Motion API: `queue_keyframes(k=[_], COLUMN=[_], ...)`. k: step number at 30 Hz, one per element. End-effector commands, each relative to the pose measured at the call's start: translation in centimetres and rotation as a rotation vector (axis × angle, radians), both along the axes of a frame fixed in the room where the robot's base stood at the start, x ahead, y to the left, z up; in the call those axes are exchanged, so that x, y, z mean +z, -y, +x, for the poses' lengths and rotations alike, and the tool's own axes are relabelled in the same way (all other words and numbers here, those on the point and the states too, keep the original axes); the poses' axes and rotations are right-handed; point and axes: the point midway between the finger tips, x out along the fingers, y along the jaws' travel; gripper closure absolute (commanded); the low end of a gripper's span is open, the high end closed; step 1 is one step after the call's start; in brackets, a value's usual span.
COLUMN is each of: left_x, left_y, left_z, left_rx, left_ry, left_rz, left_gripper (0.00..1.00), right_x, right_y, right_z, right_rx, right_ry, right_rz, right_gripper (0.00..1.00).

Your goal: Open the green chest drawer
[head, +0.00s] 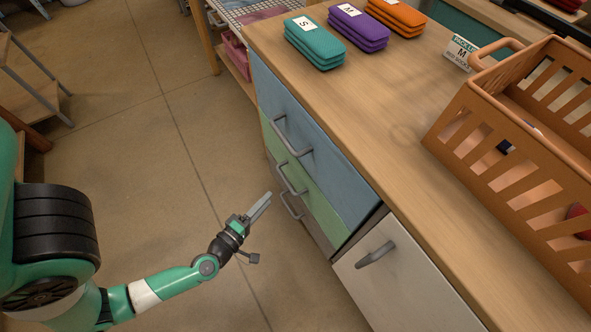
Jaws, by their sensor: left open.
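The green chest drawer (318,201) is the middle drawer of the chest under the wooden counter, below a blue drawer (335,150) and above a grey-brown one (309,219). Its front looks flush with its neighbours. Its grey bar handle (291,179) stands out from the front. My left gripper (268,196) is open and empty, pointing up and right, just left of the handles in the picture. I cannot tell whether it touches any handle. My right gripper is not in view.
A white cabinet door with a handle (375,254) adjoins the chest. On the counter (395,125) are an orange basket (490,150), a sign (458,50), and teal (314,44), purple (358,29) and orange (396,17) packs. The floor left of the chest is clear.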

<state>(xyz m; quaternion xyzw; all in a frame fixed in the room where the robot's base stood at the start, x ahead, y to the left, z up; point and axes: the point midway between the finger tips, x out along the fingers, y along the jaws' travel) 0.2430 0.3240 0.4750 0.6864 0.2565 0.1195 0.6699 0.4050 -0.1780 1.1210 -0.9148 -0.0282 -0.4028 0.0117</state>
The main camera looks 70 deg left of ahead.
Motion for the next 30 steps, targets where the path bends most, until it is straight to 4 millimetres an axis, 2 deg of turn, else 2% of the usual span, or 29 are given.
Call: queue_keyframes(k=[4,8,15,18,24,30], left_x=[-0.2,-0.6,-1.3,-1.7,-1.9,-1.9], left_y=[-0.5,-1.6,-4.4,-5.2,-5.9,-5.9], left_z=[0.8,2.5,7.2,8.7,9.9,9.9], left_rx=[0.003,0.007,0.001,-0.001,-0.003,-0.003], left_ry=[0.004,0.007,0.005,0.004,0.003,0.002], left_rz=[0.0,0.003,0.003,0.002,0.002,0.002], left_gripper=[0.53,0.53,0.53,0.53,0.53,0.53], right_x=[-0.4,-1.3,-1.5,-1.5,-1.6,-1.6], right_y=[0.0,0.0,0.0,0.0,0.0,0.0], right_z=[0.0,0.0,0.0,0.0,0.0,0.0], right_rx=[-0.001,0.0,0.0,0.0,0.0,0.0], right_ry=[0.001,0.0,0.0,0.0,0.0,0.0], right_rz=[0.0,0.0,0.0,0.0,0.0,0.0], right_gripper=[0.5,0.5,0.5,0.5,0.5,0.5])
